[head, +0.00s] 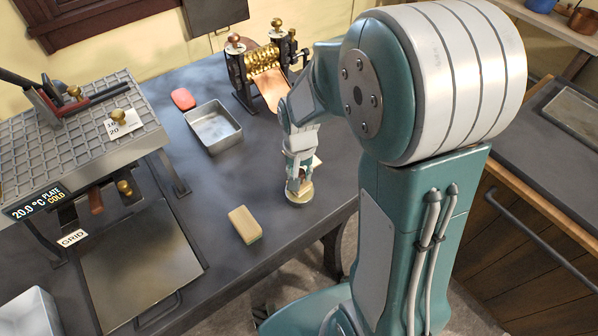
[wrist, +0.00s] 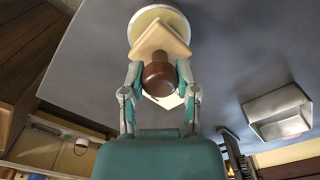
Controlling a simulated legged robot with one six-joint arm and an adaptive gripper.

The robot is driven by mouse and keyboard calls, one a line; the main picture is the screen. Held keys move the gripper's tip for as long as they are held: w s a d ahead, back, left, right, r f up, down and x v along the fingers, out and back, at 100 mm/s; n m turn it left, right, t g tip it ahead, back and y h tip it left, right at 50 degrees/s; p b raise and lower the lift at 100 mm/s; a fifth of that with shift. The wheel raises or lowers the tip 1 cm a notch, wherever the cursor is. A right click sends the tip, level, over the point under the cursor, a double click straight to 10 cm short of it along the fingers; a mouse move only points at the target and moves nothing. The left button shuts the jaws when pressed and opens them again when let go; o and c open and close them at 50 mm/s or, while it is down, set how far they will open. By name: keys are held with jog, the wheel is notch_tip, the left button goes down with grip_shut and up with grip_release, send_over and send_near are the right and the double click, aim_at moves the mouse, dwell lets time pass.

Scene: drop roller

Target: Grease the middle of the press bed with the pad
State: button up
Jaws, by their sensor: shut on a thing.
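My gripper (head: 298,178) is shut on the brown knob (wrist: 159,76) of a pad (wrist: 161,42), a tan square block. The pad is over or on a round pale dish (wrist: 150,17) near the table's front edge; I cannot tell whether they touch. The dish (head: 299,198) also shows in the head view, under my gripper, which hides most of the pad. A flat bare metal plate (head: 140,265), which may be the press bed, lies at lower left in front of the grid-topped press (head: 75,135). The press display reads 20.0 °C, plate cold.
A yellow sponge (head: 245,225) lies on the grey table between plate and dish. A square metal tray (head: 213,127) and a red oval item (head: 183,99) stand farther back. A brass roller machine (head: 265,65) with a copper sheet stands behind my gripper. A white bin (head: 28,312) is at lower left.

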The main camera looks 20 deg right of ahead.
aim_at(300, 172)
jog(key=shift+s+f, duration=0.1)
jog(key=shift+f, duration=0.45)
dwell(1.4)
jog(key=shift+r, duration=0.15)
jog(key=shift+r, duration=3.45)
